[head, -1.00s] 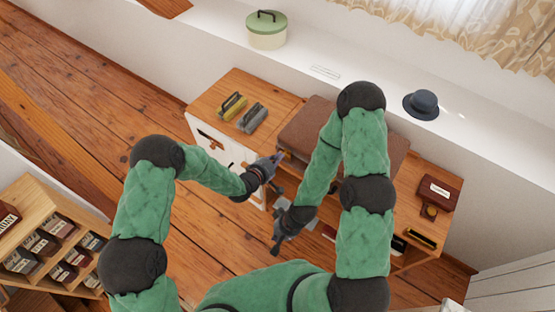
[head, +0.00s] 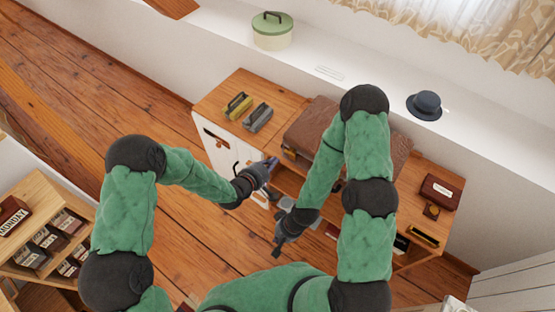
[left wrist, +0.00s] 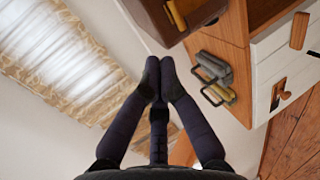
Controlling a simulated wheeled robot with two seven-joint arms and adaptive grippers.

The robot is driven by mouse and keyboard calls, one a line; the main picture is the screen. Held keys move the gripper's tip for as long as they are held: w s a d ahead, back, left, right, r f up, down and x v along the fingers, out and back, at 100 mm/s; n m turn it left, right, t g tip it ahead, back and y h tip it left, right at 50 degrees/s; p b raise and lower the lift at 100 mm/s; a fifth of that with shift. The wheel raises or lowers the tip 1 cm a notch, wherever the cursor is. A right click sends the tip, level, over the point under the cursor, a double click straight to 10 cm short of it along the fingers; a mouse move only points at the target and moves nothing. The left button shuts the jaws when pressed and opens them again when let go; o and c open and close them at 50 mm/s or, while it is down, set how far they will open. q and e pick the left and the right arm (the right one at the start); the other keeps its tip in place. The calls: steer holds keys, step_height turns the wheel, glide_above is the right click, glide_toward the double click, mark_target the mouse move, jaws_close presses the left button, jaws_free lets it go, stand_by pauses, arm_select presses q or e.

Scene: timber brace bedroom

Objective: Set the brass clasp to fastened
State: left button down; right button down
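A brown leather case (head: 312,116) lies on the wooden desk. A brass clasp (head: 289,153) sits on its front side; in the left wrist view the clasp (left wrist: 177,14) shows at the top on the case's brown side. I cannot tell whether it is fastened. My left gripper (head: 273,162) is just left of and below the clasp, apart from it. In the left wrist view its dark fingers (left wrist: 159,62) are drawn together with nothing between them. My right gripper (head: 277,248) hangs low in front of the desk, and its finger opening is unclear.
A yellow-handled block (head: 239,105) and a grey one (head: 258,118) stand on the desk's left end. A dark red box (head: 440,192) is at its right end. A green-lidded pot (head: 272,32) and a blue hat (head: 425,104) sit on the white ledge behind.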

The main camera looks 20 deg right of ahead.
arm_select(q)
steer(key=v, duration=0.2)
steer(key=r+v, duration=0.1)
steer(key=v, duration=0.2)
steer(key=shift+r, duration=0.2)
steer(key=shift+s+a, duration=0.1)
steer(key=shift+a, duration=0.05)
